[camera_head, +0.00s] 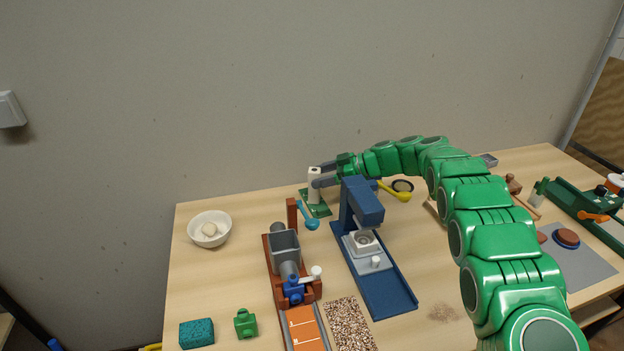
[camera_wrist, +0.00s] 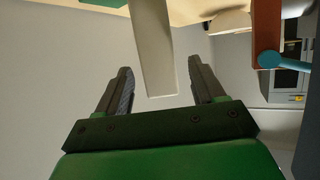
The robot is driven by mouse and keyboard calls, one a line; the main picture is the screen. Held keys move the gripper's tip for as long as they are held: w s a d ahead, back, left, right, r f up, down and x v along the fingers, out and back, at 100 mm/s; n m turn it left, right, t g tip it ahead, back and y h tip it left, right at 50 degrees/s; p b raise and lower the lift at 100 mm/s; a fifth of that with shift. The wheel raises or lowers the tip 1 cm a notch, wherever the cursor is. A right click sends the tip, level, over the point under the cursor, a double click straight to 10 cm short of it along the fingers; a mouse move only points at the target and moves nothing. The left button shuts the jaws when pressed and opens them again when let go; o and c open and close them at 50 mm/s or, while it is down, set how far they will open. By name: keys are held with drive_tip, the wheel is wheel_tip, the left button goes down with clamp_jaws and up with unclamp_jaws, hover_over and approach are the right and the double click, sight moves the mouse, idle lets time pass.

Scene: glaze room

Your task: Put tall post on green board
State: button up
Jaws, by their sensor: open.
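The tall post (camera_head: 314,187) is off-white and stands upright on the green board (camera_head: 320,210) at the back of the table. My gripper (camera_head: 319,176) reaches the post from the right, near its upper part. In the wrist view the post (camera_wrist: 156,55) lies between the two fingers of my gripper (camera_wrist: 159,68). The jaws are open, with a gap showing on both sides of the post. A corner of the green board (camera_wrist: 104,3) shows at the top of the wrist view. The fingers hide part of the post in the head view.
A blue press (camera_head: 378,262) stands just in front, to the right of the board. A white bowl (camera_head: 209,229) is at left.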

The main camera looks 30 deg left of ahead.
drive_tip(key=v, duration=0.7)
drive_tip(key=shift+d+r, duration=0.15)
drive_tip(key=shift+d, duration=0.15)
drive_tip(key=shift+w, duration=0.1)
